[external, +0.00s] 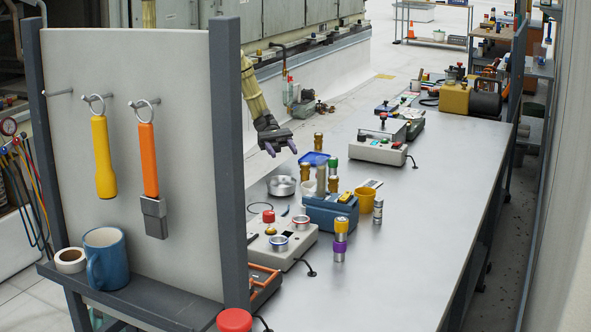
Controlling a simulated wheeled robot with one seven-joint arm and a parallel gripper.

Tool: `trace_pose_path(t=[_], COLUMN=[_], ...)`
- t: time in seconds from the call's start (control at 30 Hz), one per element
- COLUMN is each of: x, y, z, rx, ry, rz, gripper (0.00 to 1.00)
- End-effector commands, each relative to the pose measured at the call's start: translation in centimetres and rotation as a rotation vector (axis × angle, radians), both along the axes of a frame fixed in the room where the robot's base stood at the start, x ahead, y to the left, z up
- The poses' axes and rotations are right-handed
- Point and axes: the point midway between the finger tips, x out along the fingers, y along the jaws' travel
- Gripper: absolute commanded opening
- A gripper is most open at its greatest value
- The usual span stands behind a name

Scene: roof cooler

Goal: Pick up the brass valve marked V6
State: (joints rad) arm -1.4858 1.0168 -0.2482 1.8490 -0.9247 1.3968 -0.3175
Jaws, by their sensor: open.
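Several small brass-coloured upright pieces stand near the middle of the metal bench: one at the back (319,141), one behind the blue box (305,172) and one to its right (333,184). They look like candidates for the valve, but no V6 marking is readable at this size, so I cannot tell which is V6. My gripper (281,149) hangs to the left of the brass pieces, above the bench's left edge. Its purple-tipped fingers are apart with nothing visible between them.
A blue box (331,212), yellow cup (364,199), metal bowl (282,186) and stacked yellow-purple piece (340,240) crowd the brass pieces. A grey device (378,150) stands behind. The pegboard (190,190) blocks the near left. The bench's right side (440,200) is clear.

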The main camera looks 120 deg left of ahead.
Motion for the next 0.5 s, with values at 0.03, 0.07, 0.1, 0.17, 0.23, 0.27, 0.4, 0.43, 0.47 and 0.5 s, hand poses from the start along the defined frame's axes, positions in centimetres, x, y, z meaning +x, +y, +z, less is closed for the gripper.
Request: trace_pose_path(t=[0.03, 0.07, 0.1, 0.17, 0.23, 0.27, 0.4, 0.43, 0.47, 0.5], x=[-1.1, -1.6, -2.1, -2.7, -3.1, -3.1, -3.1, -3.1, -3.1, -3.1], y=[1.7, 2.5, 3.4, 4.3, 4.8, 4.9, 4.9, 4.9, 4.9, 4.9], z=[-1.2, -1.3, -1.5, -1.6, -1.6, -1.5, -1.5, -1.5, -1.5, -1.5], rx=[-0.049, -0.071, -0.097, -0.122, -0.138, -0.140, -0.140, -0.140, -0.139, -0.139], ry=[-0.030, -0.046, -0.067, -0.088, -0.102, -0.104, -0.103, -0.103, -0.102, -0.102], rz=[0.071, 0.101, 0.137, 0.173, 0.194, 0.197, 0.197, 0.196, 0.196, 0.196], gripper=[0.55, 0.55, 0.55, 0.55, 0.55, 0.55, 0.55, 0.55, 0.55, 0.55])
